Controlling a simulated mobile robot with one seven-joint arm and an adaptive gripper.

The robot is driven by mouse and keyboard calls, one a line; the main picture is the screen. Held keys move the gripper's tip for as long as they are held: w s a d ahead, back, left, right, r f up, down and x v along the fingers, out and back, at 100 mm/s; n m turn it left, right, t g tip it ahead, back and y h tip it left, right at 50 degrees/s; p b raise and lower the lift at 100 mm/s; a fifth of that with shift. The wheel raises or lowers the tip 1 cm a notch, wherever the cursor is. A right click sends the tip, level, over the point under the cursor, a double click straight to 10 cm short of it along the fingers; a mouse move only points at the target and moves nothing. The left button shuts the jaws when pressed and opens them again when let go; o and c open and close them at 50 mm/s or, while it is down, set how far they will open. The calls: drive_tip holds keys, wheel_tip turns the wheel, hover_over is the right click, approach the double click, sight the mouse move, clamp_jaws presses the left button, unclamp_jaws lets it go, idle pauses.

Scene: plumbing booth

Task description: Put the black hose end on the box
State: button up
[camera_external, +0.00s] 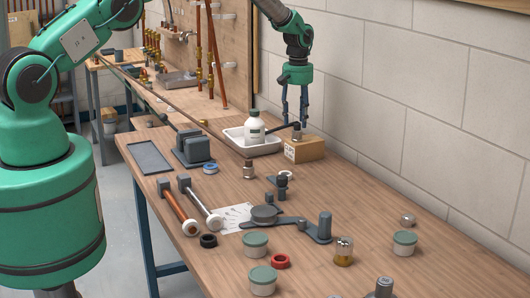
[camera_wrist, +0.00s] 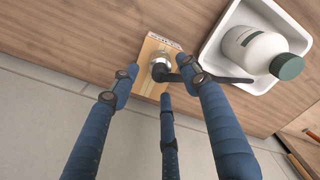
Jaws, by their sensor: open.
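A small cardboard box (camera_external: 304,149) stands on the bench against the wall, right of a white tray; it also shows in the wrist view (camera_wrist: 152,44). The black hose end (camera_external: 297,134) has a silvery fitting (camera_wrist: 161,66) and rests on top of the box. Its black stem (camera_wrist: 232,80) reaches from the box over the tray's rim. My gripper (camera_external: 295,120) hangs just above the box, pointing down. In the wrist view its blue fingers (camera_wrist: 163,80) are spread around the hose end, with gaps visible. I cannot tell whether any finger touches it.
The white tray (camera_wrist: 222,72) holds a white bottle (camera_external: 254,128) close to my gripper. A small brass-coloured fitting (camera_external: 248,169) stands in front. Tools, jars and rings cover the nearer bench. The block wall (camera_external: 385,125) is close behind my gripper.

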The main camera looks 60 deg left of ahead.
sight(298, 123)
drive_tip(key=shift+r+b, duration=0.3)
drive_tip(key=shift+r, duration=3.05)
drive_tip(key=shift+d+r, duration=0.1)
drive_tip(key=shift+r, duration=0.15)
drive_tip(key=s+d+r+m+t, duration=0.1)
drive_tip(key=s+d+r+m, duration=0.1)
drive_tip(key=s+d+r, duration=0.7)
drive_tip(key=s+d+r+m+t, duration=0.15)
drive_tip(key=s+r, duration=0.25)
drive_tip(key=r, duration=0.9)
drive_tip(key=s+d+r+m, duration=0.3)
drive_tip(key=s+d+r, duration=0.35)
drive_tip(key=r, duration=0.45)
drive_tip(key=s+d+r+m+t, duration=0.1)
drive_tip(key=s+d+r+m, duration=0.15)
drive_tip(key=s, duration=0.65)
drive_tip(key=s+d+r+m, duration=0.15)
drive_tip(key=s+d, duration=0.25)
drive_tip(key=s, duration=0.4)
drive_tip(key=s+d+r+m+t, duration=0.1)
drive_tip(key=s+d+r, duration=0.2)
drive_tip(key=s, duration=0.6)
drive_tip(key=s+d+f+m, duration=0.1)
drive_tip(key=s+d+f, duration=0.1)
drive_tip(key=s, duration=0.8)
drive_tip(key=shift+s+f+m+t, duration=0.35)
drive_tip(key=shift+f+t, duration=0.1)
drive_tip(key=shift+f, duration=0.3)
